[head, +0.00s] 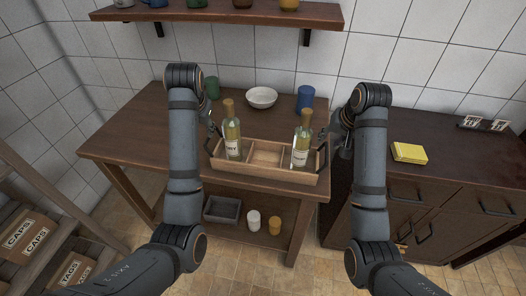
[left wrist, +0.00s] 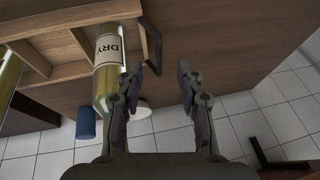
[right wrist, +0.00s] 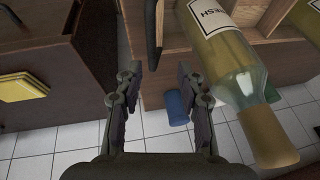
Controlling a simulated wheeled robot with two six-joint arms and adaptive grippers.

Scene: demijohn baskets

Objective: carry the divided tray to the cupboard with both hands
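The divided wooden tray (head: 262,180) stands on the brown table, with a bottle in each end compartment and dark handles at both ends. The left bottle (head: 233,140) is labelled DRY in the left wrist view (left wrist: 109,50). The right bottle (head: 301,140) is labelled FRESH in the right wrist view (right wrist: 222,50). My left gripper (left wrist: 168,70) is open and empty near the left handle (left wrist: 152,42). My right gripper (right wrist: 158,72) is open, with the right handle (right wrist: 152,25) ahead between its fingertips, apparently not gripped. The cupboard (head: 430,195) stands right of the table.
Behind the tray stand a white bowl (head: 261,97), a blue mug (head: 305,97) and a green mug (head: 212,88). A wall shelf (head: 225,14) hangs above.

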